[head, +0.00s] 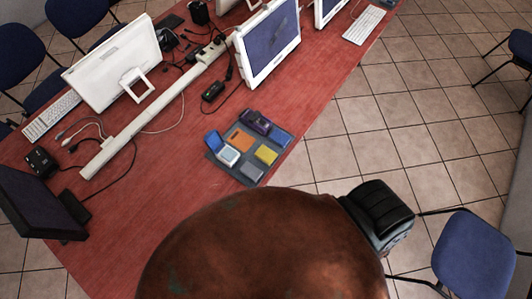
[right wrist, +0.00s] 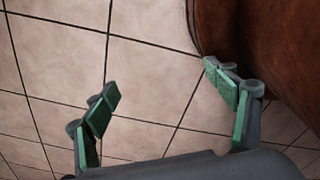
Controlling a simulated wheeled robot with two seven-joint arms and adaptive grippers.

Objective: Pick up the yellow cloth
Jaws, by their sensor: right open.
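The yellow cloth (head: 265,155) appears as a small yellow square on a dark grey mat (head: 212,155) near the right edge of the red table. Other small flat pieces surround it: an orange one (head: 240,139) at its left, a grey one (head: 251,170) below it and a blue one (head: 280,137) above. My right gripper (right wrist: 165,86) is open and empty in the right wrist view, with tiled floor behind its green-padded fingers. The cloth is not in that view. The head view shows neither gripper's fingers.
The red table (head: 140,195) holds monitors (head: 268,42), a long power strip (head: 135,128), tangled cables, and a blue-and-white item (head: 222,148) beside the orange piece. A blue chair (head: 472,255) stands at the lower right. Tiled floor (head: 400,110) is open right of the table.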

